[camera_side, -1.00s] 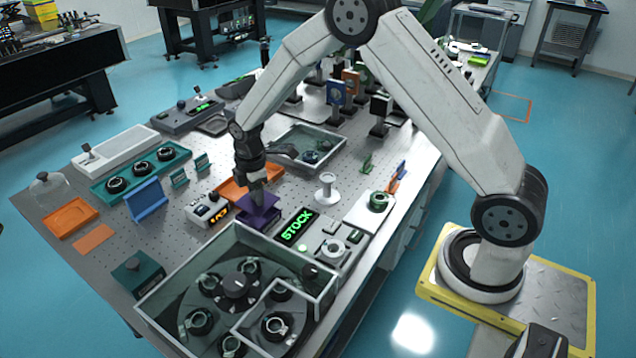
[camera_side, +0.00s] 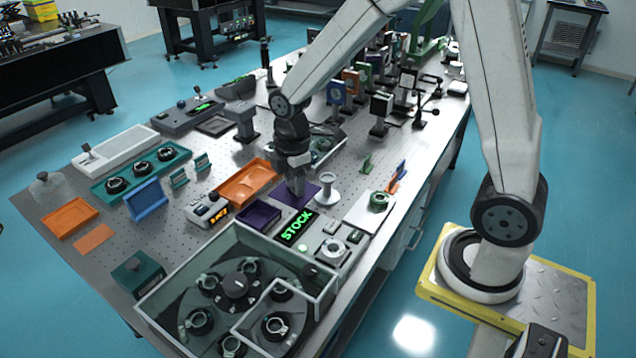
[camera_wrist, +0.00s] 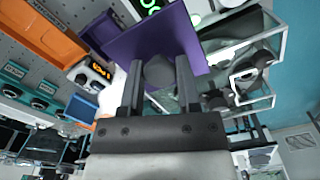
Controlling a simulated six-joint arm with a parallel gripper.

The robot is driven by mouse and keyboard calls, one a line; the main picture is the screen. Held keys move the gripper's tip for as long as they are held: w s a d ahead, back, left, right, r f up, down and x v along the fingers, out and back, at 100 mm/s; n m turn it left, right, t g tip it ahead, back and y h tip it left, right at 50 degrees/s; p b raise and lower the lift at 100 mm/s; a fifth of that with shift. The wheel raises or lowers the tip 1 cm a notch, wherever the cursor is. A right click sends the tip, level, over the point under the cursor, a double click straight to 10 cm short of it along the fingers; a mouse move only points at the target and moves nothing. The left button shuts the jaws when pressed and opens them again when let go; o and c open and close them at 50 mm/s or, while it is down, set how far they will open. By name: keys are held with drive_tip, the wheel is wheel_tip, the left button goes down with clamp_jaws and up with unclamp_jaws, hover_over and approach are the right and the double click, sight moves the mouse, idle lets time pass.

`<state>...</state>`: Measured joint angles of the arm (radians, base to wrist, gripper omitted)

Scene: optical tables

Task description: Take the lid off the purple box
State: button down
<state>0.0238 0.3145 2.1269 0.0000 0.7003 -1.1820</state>
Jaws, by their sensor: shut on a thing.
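The purple box (camera_side: 259,216) stands on the table with its top open and a dark inside. Its flat purple lid (camera_side: 306,196) is apart from it, to the right and a little farther back, beside the white spool. My gripper (camera_side: 298,190) is above the lid and shut on it. In the wrist view the lid (camera_wrist: 135,45) spreads out beyond the fingers, and a grey knob sits between the fingertips (camera_wrist: 160,74). The side view does not clearly show how high the lid is above the table.
The white spool (camera_side: 327,187) stands close to the lid's right. The green STOCK display (camera_side: 298,228) is in front. An orange tray (camera_side: 246,184) lies behind the box. A clear-walled enclosure with a carousel (camera_side: 238,290) fills the front.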

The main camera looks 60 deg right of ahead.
drive_tip(key=shift+s+r, duration=0.25)
drive_tip(key=shift+s, duration=0.3)
drive_tip(key=shift+s+r, duration=0.25)
drive_tip(key=shift+s, duration=0.25)
drive_tip(key=shift+d, duration=0.1)
drive_tip(key=d+f, duration=0.2)
drive_tip(key=d, duration=0.8)
drive_tip(key=shift+w+d+f, duration=0.15)
drive_tip(key=shift+d+f, duration=0.15)
drive_tip(key=shift+f, duration=0.1)
drive_tip(key=w+d+f, duration=0.1)
drive_tip(key=w+f, duration=0.1)
drive_tip(key=w, duration=0.2)
drive_tip(key=w+d+f, duration=0.1)
drive_tip(key=w+f, duration=0.2)
drive_tip(key=w, duration=0.1)
drive_tip(key=w+d+f, duration=0.1)
drive_tip(key=w+f, duration=0.2)
drive_tip(key=w, duration=0.1)
drive_tip(key=shift+w+f, duration=0.1)
drive_tip(key=shift+f, duration=0.15)
drive_tip(key=shift+w+d+f, duration=0.1)
drive_tip(key=shift+w+f, duration=0.3)
